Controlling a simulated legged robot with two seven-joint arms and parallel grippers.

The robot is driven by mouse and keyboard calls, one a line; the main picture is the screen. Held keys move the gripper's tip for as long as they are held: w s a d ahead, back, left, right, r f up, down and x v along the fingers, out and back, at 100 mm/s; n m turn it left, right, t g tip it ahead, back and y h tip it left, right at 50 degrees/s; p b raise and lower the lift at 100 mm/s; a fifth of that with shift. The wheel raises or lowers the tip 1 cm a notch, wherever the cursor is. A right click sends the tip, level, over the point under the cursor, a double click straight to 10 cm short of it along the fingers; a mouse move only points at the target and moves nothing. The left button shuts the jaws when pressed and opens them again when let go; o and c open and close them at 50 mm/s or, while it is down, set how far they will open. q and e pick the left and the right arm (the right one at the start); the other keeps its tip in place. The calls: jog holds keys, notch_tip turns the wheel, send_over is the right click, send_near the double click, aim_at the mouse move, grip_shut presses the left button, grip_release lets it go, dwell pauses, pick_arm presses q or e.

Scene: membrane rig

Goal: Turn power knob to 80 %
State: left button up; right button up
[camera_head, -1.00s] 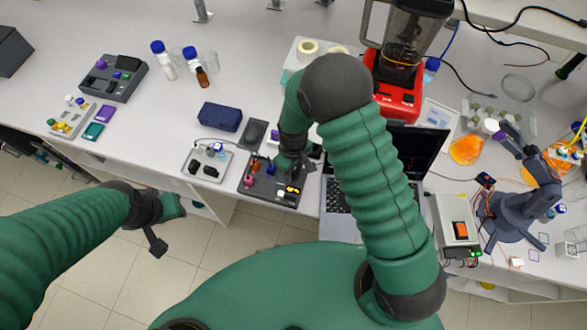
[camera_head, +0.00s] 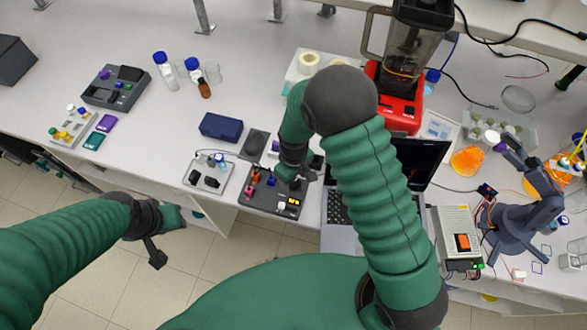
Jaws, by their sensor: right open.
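A dark control panel (camera_head: 260,205) lies near the table's front edge in the head view. It carries small coloured parts: red-pink and orange ones at its left, a blue one near its middle, and a lit yellow-white display (camera_head: 289,204) at its lower right. I cannot tell which part is the power knob, and no setting is readable. My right gripper (camera_head: 291,184) is open and points down over the panel's upper right part, hiding some of it. Contact with a knob cannot be made out. My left gripper (camera_head: 166,232) hangs in front of the table, away from the panel; its jaw state is unclear.
A laptop (camera_head: 340,205) stands right of the panel, partly behind my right arm. A small grey board (camera_head: 208,174) and a dark blue box (camera_head: 221,127) lie to its left. A red blender (camera_head: 398,105) stands behind. The left table middle is mostly clear.

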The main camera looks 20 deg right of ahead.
aim_at(294, 183)
notch_tip(294, 183, up, 16)
jog(key=b, duration=0.2)
jog(key=shift+w, duration=0.15)
jog(key=shift+f, duration=0.1)
notch_tip(294, 183, down, 17)
jog(key=n+p, duration=1)
jog(key=n, duration=1.1)
